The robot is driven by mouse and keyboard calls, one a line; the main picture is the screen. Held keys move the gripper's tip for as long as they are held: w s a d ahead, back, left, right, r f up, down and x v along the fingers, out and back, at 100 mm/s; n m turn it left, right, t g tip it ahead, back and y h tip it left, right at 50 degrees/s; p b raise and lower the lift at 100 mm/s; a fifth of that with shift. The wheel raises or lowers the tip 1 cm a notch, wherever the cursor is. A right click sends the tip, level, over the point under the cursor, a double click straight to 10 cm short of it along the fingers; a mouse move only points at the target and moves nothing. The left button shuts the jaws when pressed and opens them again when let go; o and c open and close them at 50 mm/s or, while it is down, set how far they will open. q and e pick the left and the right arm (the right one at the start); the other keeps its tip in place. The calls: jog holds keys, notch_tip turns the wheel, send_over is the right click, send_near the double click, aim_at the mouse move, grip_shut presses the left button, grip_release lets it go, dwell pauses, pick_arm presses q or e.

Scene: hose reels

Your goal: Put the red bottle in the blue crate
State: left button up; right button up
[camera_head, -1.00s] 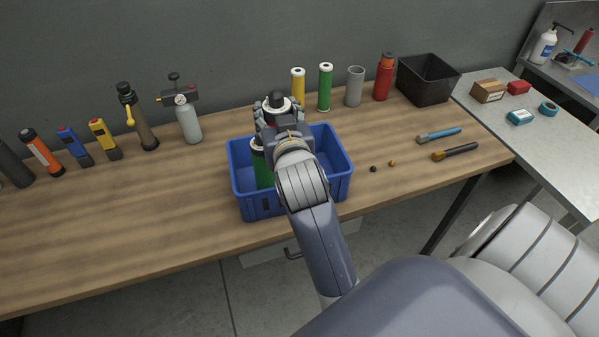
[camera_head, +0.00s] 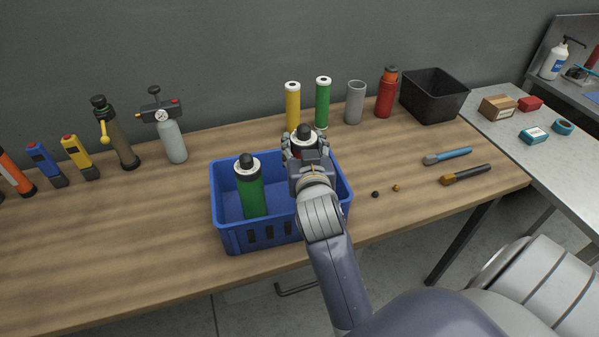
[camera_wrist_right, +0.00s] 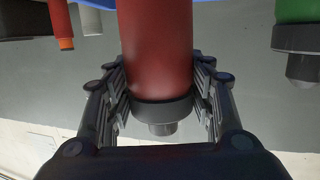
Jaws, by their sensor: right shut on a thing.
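My right gripper (camera_head: 304,152) is over the right part of the blue crate (camera_head: 236,238). It is shut on the red bottle, whose white collar and black cap (camera_head: 304,131) show above the fingers. In the right wrist view the red body (camera_wrist_right: 157,45) and dark collar sit between the fingers of my gripper (camera_wrist_right: 160,75). The bottle's lower part is hidden, so I cannot tell whether it touches the crate floor. A green bottle (camera_head: 251,192) stands in the crate's left part. My left gripper is not in view.
Yellow (camera_head: 292,108), green (camera_head: 322,103), grey (camera_head: 355,103) and red (camera_head: 385,97) cylinders stand behind the crate, with a black bin (camera_head: 436,98) to their right. The front left table is clear.

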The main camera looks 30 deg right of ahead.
notch_tip(320, 180, down, 5)
jog(key=shift+f, duration=0.15)
jog(key=o, duration=1.6)
jog(key=shift+f, duration=0.1)
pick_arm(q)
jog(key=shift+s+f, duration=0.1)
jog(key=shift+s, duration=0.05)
pick_arm(e)
jog(key=shift+o, duration=0.2)
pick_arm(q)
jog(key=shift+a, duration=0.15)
pick_arm(e)
jog(key=shift+r, duration=0.2)
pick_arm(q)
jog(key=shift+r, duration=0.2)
